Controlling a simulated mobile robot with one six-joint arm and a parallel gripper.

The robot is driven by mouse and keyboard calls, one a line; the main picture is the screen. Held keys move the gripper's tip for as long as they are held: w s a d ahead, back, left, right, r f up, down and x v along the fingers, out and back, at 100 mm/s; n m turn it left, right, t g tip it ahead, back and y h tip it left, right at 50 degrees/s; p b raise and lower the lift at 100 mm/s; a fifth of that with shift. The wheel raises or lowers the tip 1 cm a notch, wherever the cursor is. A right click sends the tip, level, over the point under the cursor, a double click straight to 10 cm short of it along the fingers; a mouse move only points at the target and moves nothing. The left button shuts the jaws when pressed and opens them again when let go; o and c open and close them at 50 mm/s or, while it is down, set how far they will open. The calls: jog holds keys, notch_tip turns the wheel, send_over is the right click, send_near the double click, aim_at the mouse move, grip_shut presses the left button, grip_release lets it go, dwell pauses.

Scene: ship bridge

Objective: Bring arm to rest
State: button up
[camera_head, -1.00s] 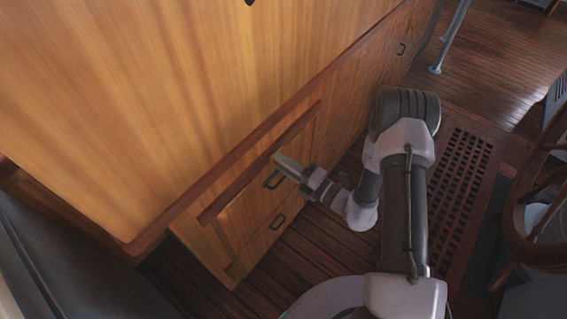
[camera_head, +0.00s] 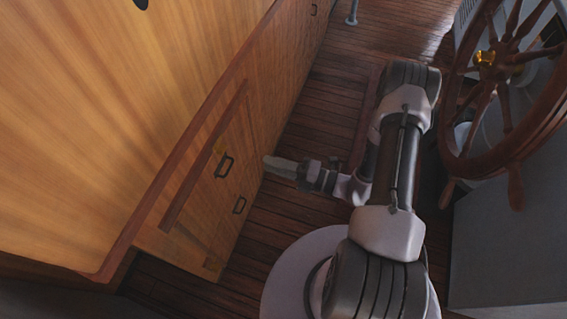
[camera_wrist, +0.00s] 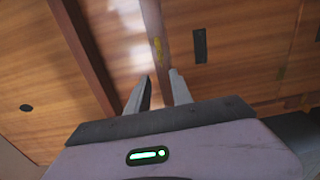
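My gripper (camera_head: 270,163) is in front of the wooden cabinet (camera_head: 262,75), a little to the right of its drawers and apart from them in the head view. In the wrist view its two fingers (camera_wrist: 160,88) stand apart with nothing between them. My arm is bent, reaching from my base toward the cabinet. A dark handle also shows in the wrist view (camera_wrist: 200,46), beyond the fingers.
A large wooden ship's wheel (camera_head: 487,100) stands close to the right of my arm. A grey metal post (camera_head: 352,14) rises at the far end. The plank floor (camera_head: 330,95) between cabinet and arm is clear.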

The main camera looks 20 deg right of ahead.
jog(key=v, duration=0.3)
dwell(0.4)
jog(key=s+a+r+n+g+h, duration=0.2)
jog(key=s+a+r+n+g, duration=0.3)
jog(key=r+n, duration=0.55)
jog(key=s+a+r+n+g+h, duration=0.2)
jog(key=r+n+g, duration=0.55)
jog(key=n, duration=0.55)
jog(key=s+d+r+n+t+h, duration=0.1)
jog(key=s+r+n+t+h, duration=0.1)
jog(key=r+n, duration=0.4)
jog(key=s+d+r+n+t+h, duration=0.2)
jog(key=r+n+t+h, duration=0.3)
jog(key=n, duration=0.4)
jog(key=shift+s+r+n+h, duration=0.35)
jog(key=shift+s+r+h, duration=0.3)
jog(key=shift+s, duration=0.15)
